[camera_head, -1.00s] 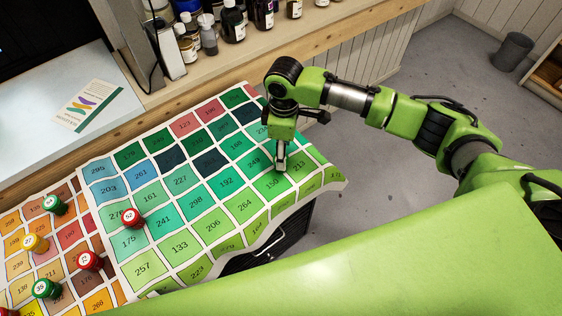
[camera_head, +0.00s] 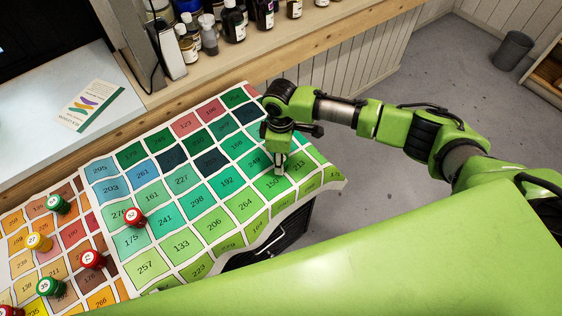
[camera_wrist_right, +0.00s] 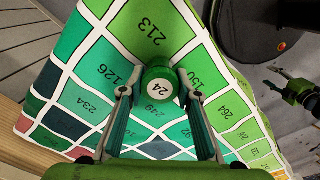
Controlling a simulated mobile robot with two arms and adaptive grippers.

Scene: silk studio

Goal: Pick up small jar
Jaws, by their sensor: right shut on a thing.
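The small jar (camera_wrist_right: 158,84) is green with a white round label reading 24. In the right wrist view it sits between the two fingertips of my right gripper (camera_wrist_right: 160,96), which is shut on its sides. In the head view my right gripper (camera_head: 279,170) points down at the green squares near the right end of the colour chart (camera_head: 342,184). The jar is mostly hidden there by the fingers, and I cannot tell whether it touches the chart. Green and dark parts, perhaps my left gripper (camera_wrist_right: 290,88), show at the right of the wrist view; their opening is unclear.
Several numbered jars stand on the chart at the left, including a red jar (camera_head: 135,217) marked 52 and a yellow jar (camera_head: 39,241). Dark bottles (camera_head: 233,22) line the shelf at the back. A leaflet (camera_head: 89,106) lies on the pale tabletop.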

